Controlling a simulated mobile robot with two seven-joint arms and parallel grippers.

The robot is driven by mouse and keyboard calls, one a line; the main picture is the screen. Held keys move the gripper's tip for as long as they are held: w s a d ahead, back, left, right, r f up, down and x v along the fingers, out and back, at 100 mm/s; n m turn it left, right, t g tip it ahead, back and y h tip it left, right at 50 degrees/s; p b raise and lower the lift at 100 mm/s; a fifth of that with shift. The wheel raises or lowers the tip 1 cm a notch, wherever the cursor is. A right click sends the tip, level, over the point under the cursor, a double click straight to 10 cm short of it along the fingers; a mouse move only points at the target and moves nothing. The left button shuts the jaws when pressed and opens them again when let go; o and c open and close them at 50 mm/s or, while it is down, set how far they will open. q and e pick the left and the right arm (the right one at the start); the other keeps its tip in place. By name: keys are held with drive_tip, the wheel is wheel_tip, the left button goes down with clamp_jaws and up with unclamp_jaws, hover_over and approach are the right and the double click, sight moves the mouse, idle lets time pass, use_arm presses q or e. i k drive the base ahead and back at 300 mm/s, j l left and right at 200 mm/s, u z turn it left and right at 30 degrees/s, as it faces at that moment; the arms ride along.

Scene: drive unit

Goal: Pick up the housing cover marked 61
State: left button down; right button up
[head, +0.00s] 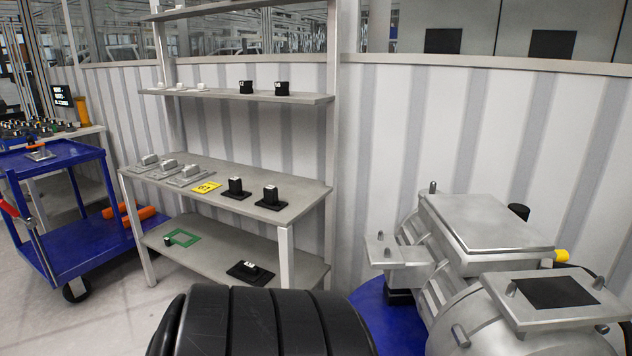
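I cannot make out a cover marked 61; the markings on the small parts are too small to read for sure. Two black parts with white marks, one on the left (246,87) and one on the right (281,88), stand on the upper shelf. On the rack's middle shelf are two black blocks with pale tops on flat bases, the left one (236,188) and the right one (270,198). Several grey metal parts (188,176) lie to their left. Neither of my grippers shows.
A yellow tag (206,188) lies on the middle shelf (150,198), a green frame (184,238) on the lower one. A blue cart (90,248) stands left. A large grey drive unit (488,222) fills the right foreground. Grey floor is free between cart and rack.

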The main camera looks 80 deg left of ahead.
sight(148, 163)
drive_tip(key=j+u, duration=0.1)
drive_tip(key=u, duration=0.3)
drive_tip(key=j+u, duration=0.1)
drive_tip(key=u, duration=0.3)
drive_tip(key=j+u, duration=0.15)
drive_tip(key=u, duration=0.25)
drive_tip(key=j+u, duration=0.1)
drive_tip(key=u, duration=0.3)
drive_tip(key=i+j+u, duration=0.2)
drive_tip(key=j, duration=0.2)
drive_tip(key=j+u, duration=0.2)
drive_tip(key=j, duration=0.2)
drive_tip(key=i+j+u, duration=0.2)
drive_tip(key=j, duration=0.2)
drive_tip(key=i+j+u, duration=0.2)
drive_tip(key=j, duration=0.15)
drive_tip(key=i+j+u, duration=0.1)
drive_tip(key=j+u, duration=0.15)
drive_tip(key=i+j, duration=1.65)
drive_tip(key=j, duration=0.2)
